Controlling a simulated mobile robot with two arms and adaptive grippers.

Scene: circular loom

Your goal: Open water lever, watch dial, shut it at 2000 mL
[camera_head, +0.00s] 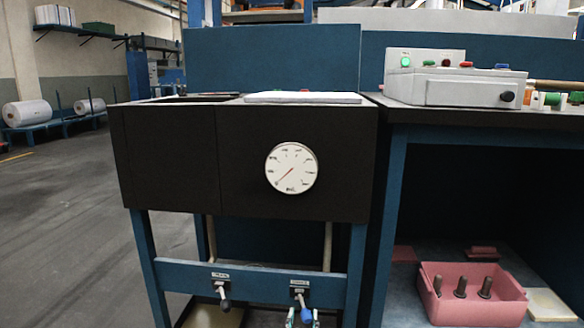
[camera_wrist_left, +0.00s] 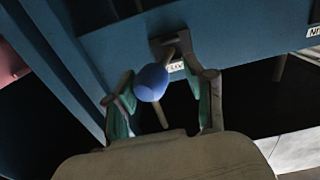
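The round white dial (camera_head: 291,168) is on the dark front of the tank (camera_head: 165,160). Its thin red needle points to the lower left; the numbers are too small to read. On the blue rail below, a lever with a blue knob (camera_head: 306,315) hangs down under a small label on the right. It also shows in the left wrist view (camera_wrist_left: 151,83). My left gripper (camera_head: 303,321) is at this lever. In the left wrist view its two green-padded fingers (camera_wrist_left: 163,100) are apart, with the blue knob between them and gaps visible. My right gripper is not in view.
A second lever with a dark knob (camera_head: 226,304) hangs from the rail to the left. A control box (camera_head: 455,88) stands on the bench at right. A pink bin (camera_head: 440,308) with metal parts sits on the shelf below. The floor at left is clear.

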